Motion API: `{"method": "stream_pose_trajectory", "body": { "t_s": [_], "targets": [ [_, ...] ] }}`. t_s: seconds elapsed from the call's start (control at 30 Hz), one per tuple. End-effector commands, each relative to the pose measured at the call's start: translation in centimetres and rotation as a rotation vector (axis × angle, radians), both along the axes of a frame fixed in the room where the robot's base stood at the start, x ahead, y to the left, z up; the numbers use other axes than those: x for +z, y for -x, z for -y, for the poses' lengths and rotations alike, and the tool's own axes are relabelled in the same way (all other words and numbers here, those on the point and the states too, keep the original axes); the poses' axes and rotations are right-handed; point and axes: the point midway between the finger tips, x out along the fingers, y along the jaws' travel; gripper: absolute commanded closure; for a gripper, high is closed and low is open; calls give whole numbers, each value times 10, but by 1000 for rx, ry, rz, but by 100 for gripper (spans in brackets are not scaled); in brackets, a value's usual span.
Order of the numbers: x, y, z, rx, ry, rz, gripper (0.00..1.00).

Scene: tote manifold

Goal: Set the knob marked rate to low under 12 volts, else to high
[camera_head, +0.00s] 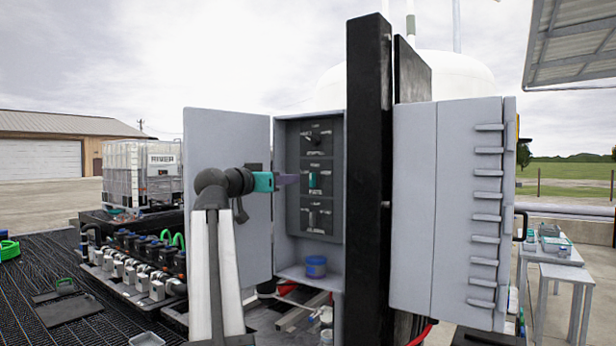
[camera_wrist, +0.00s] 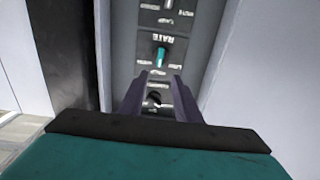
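The rate knob (camera_head: 314,180) is teal, on the middle plate of a dark three-plate panel (camera_head: 332,165) inside an open grey cabinet. In the wrist view the rate knob (camera_wrist: 160,56) stands roughly upright beside an upside-down RATE label; its end labels are too blurred to read surely. My gripper (camera_head: 297,179) is just left of the panel in the head view. In the wrist view my gripper (camera_wrist: 160,76) shows two purple fingers apart, with nothing between them; the rate knob lies beyond their tips. I see no readable voltage value.
The panel has another knob above (camera_head: 316,139) and one below (camera_head: 312,217). A blue tub (camera_head: 316,266) stands on the cabinet shelf. The open cabinet door (camera_head: 228,140) is behind my arm at left. A black post (camera_head: 368,180) bounds the panel at right.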

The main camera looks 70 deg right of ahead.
Motion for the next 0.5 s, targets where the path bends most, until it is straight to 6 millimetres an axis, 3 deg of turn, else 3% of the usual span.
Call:
{"method": "stream_pose_trajectory", "body": {
  "t_s": [0.5],
  "targets": [
    [3, 19, 74, -2, -1, 0, 70]
  ]
}}
